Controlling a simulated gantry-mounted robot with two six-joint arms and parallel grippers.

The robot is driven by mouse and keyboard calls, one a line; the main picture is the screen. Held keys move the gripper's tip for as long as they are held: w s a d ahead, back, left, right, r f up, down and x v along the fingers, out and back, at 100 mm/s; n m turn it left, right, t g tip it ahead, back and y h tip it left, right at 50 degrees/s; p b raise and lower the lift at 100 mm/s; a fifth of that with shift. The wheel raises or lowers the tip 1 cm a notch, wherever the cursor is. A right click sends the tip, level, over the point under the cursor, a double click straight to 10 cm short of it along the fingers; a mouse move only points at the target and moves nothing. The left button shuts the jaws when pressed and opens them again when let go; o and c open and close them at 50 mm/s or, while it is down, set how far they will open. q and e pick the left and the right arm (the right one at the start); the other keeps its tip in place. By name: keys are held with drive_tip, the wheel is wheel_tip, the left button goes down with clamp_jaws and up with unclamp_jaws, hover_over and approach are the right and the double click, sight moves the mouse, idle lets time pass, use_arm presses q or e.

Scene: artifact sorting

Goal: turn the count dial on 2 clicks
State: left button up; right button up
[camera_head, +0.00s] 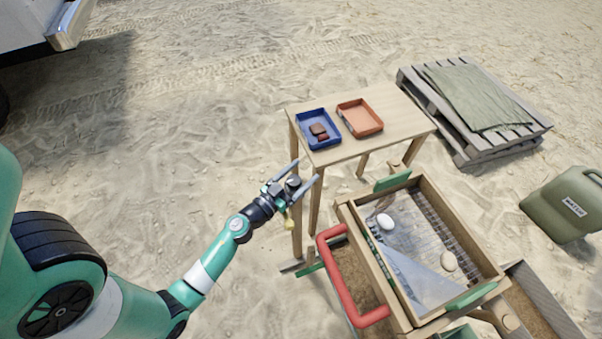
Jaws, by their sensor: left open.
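My left gripper (306,170) is open, with its two fingers spread, in front of the small wooden table's near left side. A small dark grey round piece (293,181) shows at the base of the fingers; I cannot tell whether it is the count dial or part of the gripper. A small yellow-green piece (289,225) shows just below the gripper. No count dial can be clearly made out. My right gripper is not in view.
The wooden table (385,101) holds a blue tray (333,141) with brown pieces and an empty orange tray (360,117). A wooden sieve box (461,229) with a red handle (342,285) holds two pale stones. A pallet (474,153) and green canister (565,205) stand right.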

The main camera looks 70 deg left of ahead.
sight(300, 184)
use_arm(q)
clamp_jaws()
idle(0.3)
drive_tip(key=shift+r, duration=0.1)
drive_tip(key=d+m+g+h+b, duration=0.1)
drive_tip(key=m+h, duration=0.4)
drive_tip(key=h, duration=0.2)
drive_tip(key=d+m+g+h+b, duration=0.1)
drive_tip(key=m+g+h, duration=0.1)
drive_tip(key=m+h, duration=0.3)
drive_tip(key=s+d+m+g+h+b, duration=0.1)
drive_tip(key=m+g+h, duration=0.1)
drive_tip(key=m+h, duration=0.3)
drive_tip(key=shift+d+f+h, duration=0.1)
drive_tip(key=shift+f+h, duration=0.1)
drive_tip(key=shift+h, duration=0.95)
drive_tip(key=shift+d+f+h, duration=0.1)
drive_tip(key=shift+f+h, duration=0.1)
drive_tip(key=shift+h, duration=0.95)
drive_tip(key=shift+s+d+r+m+g+h+b, duration=0.1)
drive_tip(key=shift+r+m+g+h+b, duration=0.1)
drive_tip(key=shift+m+g+h+b, duration=0.6)
drive_tip(key=shift+g, duration=0.3)
